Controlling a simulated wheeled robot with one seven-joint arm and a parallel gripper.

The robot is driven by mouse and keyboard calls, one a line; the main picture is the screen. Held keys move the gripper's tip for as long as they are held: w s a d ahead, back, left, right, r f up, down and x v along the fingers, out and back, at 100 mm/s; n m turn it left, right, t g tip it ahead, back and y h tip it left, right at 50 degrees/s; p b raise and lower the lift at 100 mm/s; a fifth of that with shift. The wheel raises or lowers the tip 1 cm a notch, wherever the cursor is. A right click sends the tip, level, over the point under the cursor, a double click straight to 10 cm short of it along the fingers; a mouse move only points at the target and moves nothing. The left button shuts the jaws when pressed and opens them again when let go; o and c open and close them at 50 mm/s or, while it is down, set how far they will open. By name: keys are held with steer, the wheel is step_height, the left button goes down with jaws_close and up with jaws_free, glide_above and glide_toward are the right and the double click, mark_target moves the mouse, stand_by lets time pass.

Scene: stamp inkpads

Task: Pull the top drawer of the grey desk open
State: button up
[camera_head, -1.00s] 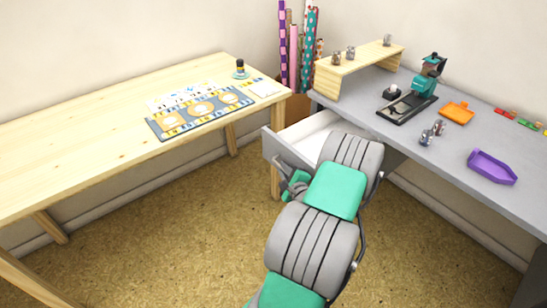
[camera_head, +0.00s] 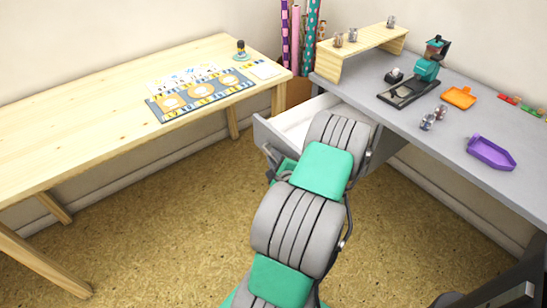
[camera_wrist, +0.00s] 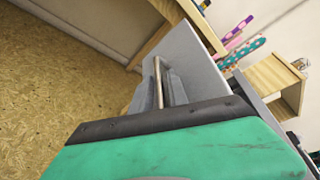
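The grey desk (camera_head: 440,155) stands at the right. Its top drawer (camera_head: 295,125) is pulled well out, its pale inside showing and its front turned toward the left. In the wrist view the drawer front (camera_wrist: 196,48) is a flat grey panel with a thin bar handle (camera_wrist: 158,80). My gripper (camera_wrist: 172,88) is at that handle, its grey fingers around the bar and seemingly shut on it. In the head view my gripper (camera_head: 273,160) is low at the drawer front, mostly hidden by my arm.
A wooden table (camera_head: 100,110) with a patterned mat (camera_head: 200,93) stands at the left. On the desk are a wooden shelf (camera_head: 365,45), a teal press (camera_head: 427,68), an orange tray (camera_head: 459,97) and a purple tray (camera_head: 491,152). The floor between table and desk is clear.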

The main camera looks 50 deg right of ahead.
steer(key=v, duration=0.7)
steer(key=shift+s+a, duration=0.25)
steer(key=shift+s, duration=0.1)
steer(key=shift+r, duration=0.1)
steer(key=w+a+r+n+g+y+p, duration=0.1)
steer(key=w+a+r+n+y+p, duration=0.35)
steer(key=w+a+n, duration=0.4)
steer(key=w+a+r+n+g+y+p, duration=0.25)
steer(key=w+a+r+n+y, duration=0.3)
steer(key=a+n, duration=0.55)
steer(key=s+a+r+n+g+p, duration=0.3)
steer(key=s+a+r+n+p, duration=0.1)
steer(key=a+r, duration=0.5)
steer(key=s+a+r+n+g+h+p, duration=0.1)
steer(key=s+a+r+n+g+p, duration=0.2)
steer(key=s+a+r+n, duration=0.4)
step_height(320, 180, up, 4)
steer(key=shift+s+a+f+h+p, duration=0.1)
steer(key=shift+s+a+h+p, duration=0.2)
steer(key=shift+s+a+p, duration=0.55)
